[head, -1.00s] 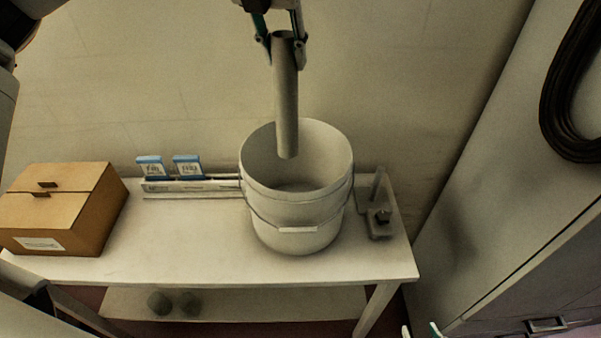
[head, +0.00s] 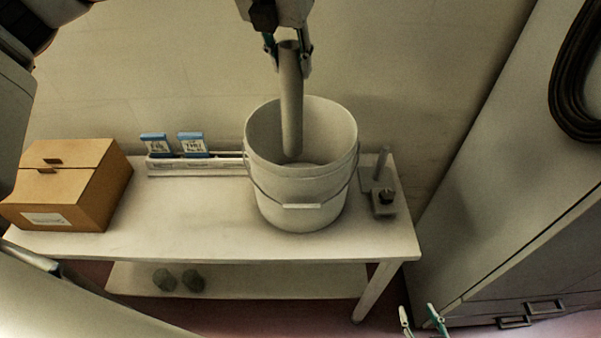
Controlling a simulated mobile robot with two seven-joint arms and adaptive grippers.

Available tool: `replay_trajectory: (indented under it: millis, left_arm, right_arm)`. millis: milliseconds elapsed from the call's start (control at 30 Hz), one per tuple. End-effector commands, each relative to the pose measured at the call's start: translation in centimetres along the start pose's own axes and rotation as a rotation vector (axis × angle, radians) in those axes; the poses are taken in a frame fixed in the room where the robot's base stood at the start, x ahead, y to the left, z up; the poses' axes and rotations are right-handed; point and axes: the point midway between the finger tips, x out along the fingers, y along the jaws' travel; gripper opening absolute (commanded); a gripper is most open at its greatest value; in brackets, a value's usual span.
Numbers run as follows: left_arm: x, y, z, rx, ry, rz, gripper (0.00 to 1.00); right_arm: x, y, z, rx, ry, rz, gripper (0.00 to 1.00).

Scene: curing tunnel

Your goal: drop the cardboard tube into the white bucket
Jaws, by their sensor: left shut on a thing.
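The grey-brown cardboard tube (head: 291,95) hangs almost upright in my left gripper (head: 288,62), which is shut on its top end. The white bucket (head: 300,195) stands on the bench with its handle down at the front. The tube's lower end shows within the bucket's opening, in front of the far inner wall and above part of the floor. The end seems to be below the far rim; its exact depth is hard to tell. My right gripper (head: 421,318) shows at the bottom edge, empty, its two fingertips apart, away from the bucket.
The bucket stands on a white bench (head: 190,225) with a cardboard box (head: 95,205) at its left. Small blue-topped packs (head: 190,143) stand behind. A small stand with a post (head: 384,197) is close right of the bucket. A grey cabinet (head: 500,210) is further right.

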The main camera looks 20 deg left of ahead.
Motion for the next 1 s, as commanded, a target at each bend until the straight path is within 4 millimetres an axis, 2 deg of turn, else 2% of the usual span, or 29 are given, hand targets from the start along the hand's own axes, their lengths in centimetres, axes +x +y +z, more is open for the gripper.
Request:
replay_trajectory:
  millis: [67, 100, 133, 167, 567, 667, 1000]
  left_arm:
    - [0.0, 0.0, 0.0, 0.000, 0.000, 0.000, 0.08]
    - [0.0, 0.0, 0.0, 0.000, 0.000, 0.000, 0.40]
    - [0.0, 0.0, 0.0, 0.000, 0.000, 0.000, 0.48]
    - [0.0, 0.0, 0.0, 0.000, 0.000, 0.000, 0.49]
    - [-0.5, 0.0, 0.1, 0.000, -0.002, 0.000, 0.49]
    - [-1.6, 0.0, 0.1, -0.001, -0.003, 0.000, 0.49]
    - [-8.4, 0.0, 0.1, -0.001, -0.005, 0.001, 0.49]
  right_arm:
    - [-0.1, -0.1, 0.1, 0.001, -0.002, -0.001, 0.40]
    - [-0.1, -0.1, 0.2, 0.001, -0.003, -0.001, 0.40]
    - [-0.1, -0.1, 0.2, 0.001, -0.004, -0.001, 0.40]
    - [-0.1, -0.1, 0.2, 0.001, -0.004, -0.001, 0.40]
    - [-0.1, -0.4, 0.9, 0.004, -0.017, -0.004, 0.40]
    - [-0.1, -0.3, 0.8, 0.003, -0.015, -0.004, 0.40]
    - [-0.1, -0.2, 0.7, 0.002, -0.012, -0.003, 0.40]
